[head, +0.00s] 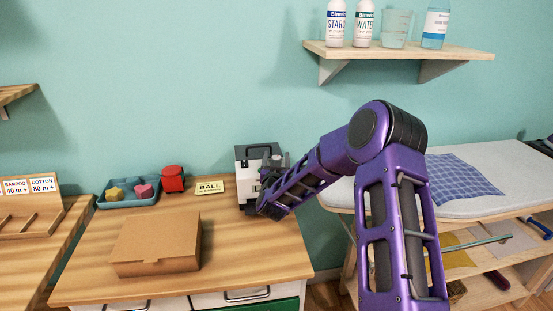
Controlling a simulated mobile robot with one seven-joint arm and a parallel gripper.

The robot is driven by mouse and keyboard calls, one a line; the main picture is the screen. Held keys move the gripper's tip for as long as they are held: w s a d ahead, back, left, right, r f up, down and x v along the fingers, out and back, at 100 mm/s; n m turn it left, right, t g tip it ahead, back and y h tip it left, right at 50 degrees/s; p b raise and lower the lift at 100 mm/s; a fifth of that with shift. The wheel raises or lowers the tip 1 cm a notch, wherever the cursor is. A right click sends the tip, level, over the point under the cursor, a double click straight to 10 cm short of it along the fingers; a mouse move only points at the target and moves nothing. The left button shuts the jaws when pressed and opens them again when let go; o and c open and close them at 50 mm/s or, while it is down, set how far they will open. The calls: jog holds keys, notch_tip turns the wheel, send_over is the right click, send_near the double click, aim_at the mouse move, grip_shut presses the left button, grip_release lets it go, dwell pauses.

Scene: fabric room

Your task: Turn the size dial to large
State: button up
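A white and dark grey box-shaped machine (243,168) stands at the back right of the wooden table. My arm reaches across from the right and covers much of its front and right side. My gripper (270,174) is close against the front of the machine. I cannot tell whether it touches the machine, and its fingers are too small and hidden to show open or shut. No size dial can be made out.
On the wooden table (240,245) are a cardboard box (157,243), a blue tray (128,201) with small shaped pieces, a red object (173,179) and a BALL sign (209,187). An ironing board (480,175) stands right. A bottle shelf (400,50) hangs above.

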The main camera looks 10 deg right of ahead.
jog(key=shift+s, duration=0.1)
jog(key=v, duration=1.7)
jog(key=shift+s, duration=0.1)
